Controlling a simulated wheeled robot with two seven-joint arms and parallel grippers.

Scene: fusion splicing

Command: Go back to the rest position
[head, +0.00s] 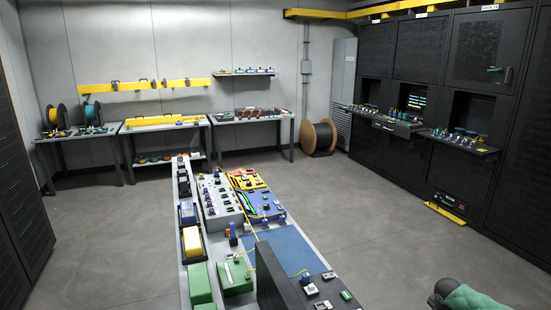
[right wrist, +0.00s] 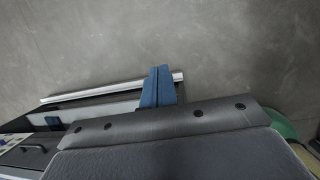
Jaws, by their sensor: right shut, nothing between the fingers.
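In the right wrist view, my right gripper (right wrist: 158,74) shows as two blue fingers pressed together. They are shut with nothing between them. Grey floor lies beyond the fingertips, and a pale rail (right wrist: 75,94) passes behind the fingers. My left gripper is in neither view. In the head view, a dark and green part at the bottom right corner looks like part of my right arm; its gripper does not show there.
A long workbench (head: 223,233) with several tools, boxes and a blue mat (head: 284,252) runs through the middle. Dark rack cabinets (head: 418,50) stand at the right. Tables line the back wall beside a cable drum (head: 318,137). The floor (head: 385,220) right of the workbench is clear.

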